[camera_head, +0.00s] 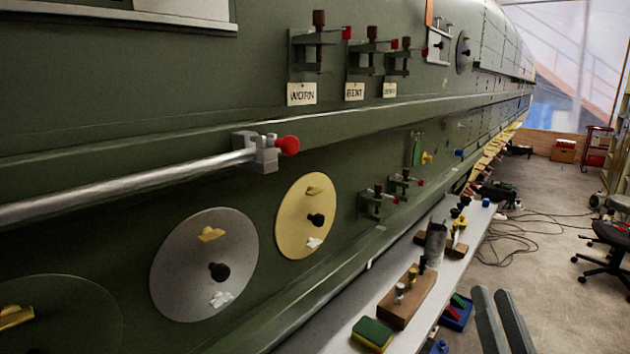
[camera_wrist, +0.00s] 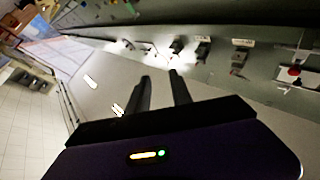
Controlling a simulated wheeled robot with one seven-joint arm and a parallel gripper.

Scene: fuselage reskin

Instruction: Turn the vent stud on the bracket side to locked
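Round plates on the green fuselage skin show in the head view: a grey one (camera_head: 185,265), a yellow one (camera_head: 292,225) and a green one (camera_head: 70,325) at lower left. The grey and yellow plates each carry a yellow wing piece, a black centre knob (camera_head: 219,272) and a white wing piece (camera_head: 221,299). I cannot tell which piece is the vent stud, nor read a locked mark. A silver bracket (camera_head: 262,153) with a red knob holds a rod above them. My gripper (camera_wrist: 160,76) is open and empty, away from the skin; its two fingers seem to show at lower right (camera_head: 491,292).
Clamps (camera_head: 320,45) hang above tags, one reading "WORN". Open floor lies right, with cables and a chair (camera_head: 610,245).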

